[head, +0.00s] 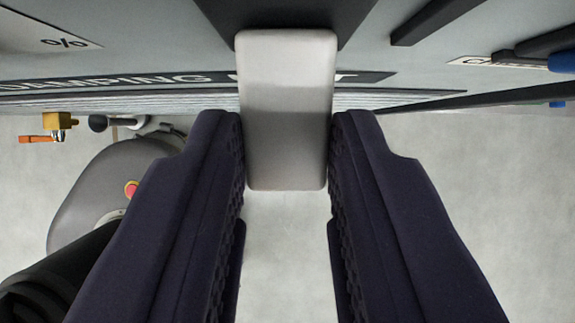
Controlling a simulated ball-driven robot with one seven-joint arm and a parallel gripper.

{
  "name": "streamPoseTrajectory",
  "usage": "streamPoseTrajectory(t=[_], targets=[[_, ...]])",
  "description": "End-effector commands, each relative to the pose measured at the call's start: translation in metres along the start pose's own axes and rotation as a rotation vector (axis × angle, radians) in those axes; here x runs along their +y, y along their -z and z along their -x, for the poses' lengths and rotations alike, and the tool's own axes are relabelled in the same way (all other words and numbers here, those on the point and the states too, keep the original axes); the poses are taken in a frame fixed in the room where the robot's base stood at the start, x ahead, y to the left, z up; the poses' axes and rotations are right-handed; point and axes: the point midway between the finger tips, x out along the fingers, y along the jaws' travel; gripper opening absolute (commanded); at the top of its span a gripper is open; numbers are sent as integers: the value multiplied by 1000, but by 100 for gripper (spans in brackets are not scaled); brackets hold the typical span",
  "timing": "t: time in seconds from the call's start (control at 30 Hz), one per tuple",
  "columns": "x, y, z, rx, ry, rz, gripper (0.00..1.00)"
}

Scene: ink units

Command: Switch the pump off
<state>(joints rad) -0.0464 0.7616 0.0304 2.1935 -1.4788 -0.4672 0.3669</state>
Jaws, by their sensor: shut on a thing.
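My gripper (288,150) is in the middle of the head view, its two dark padded fingers pointing up toward a grey panel. The fingers are shut on a pale grey-white lever (287,110), one pad against each side. The lever comes out from a dark mount (285,14) at the top of the picture. No marking on the lever shows that it belongs to the pump, and its on or off position cannot be told.
The grey panel (180,40) fills the top, with a label strip reading "DAMPING" (130,84) partly hidden behind the lever. A dark bar (435,20) and a blue-tipped part (562,62) are at the upper right. A brass fitting with an orange handle (40,139) is at the left. Pale floor (450,170) lies below.

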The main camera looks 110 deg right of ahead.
Motion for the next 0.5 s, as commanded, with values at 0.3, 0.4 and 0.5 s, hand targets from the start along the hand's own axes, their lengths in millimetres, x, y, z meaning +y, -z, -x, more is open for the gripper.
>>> streamPoseTrajectory(t=[0.3, 0.4, 0.5], targets=[[-1, -4, -1, -1, 1, -2, 34], [-1, -3, 0, 0, 1, -2, 53], [-1, -3, 0, 1, 1, -1, 53]])
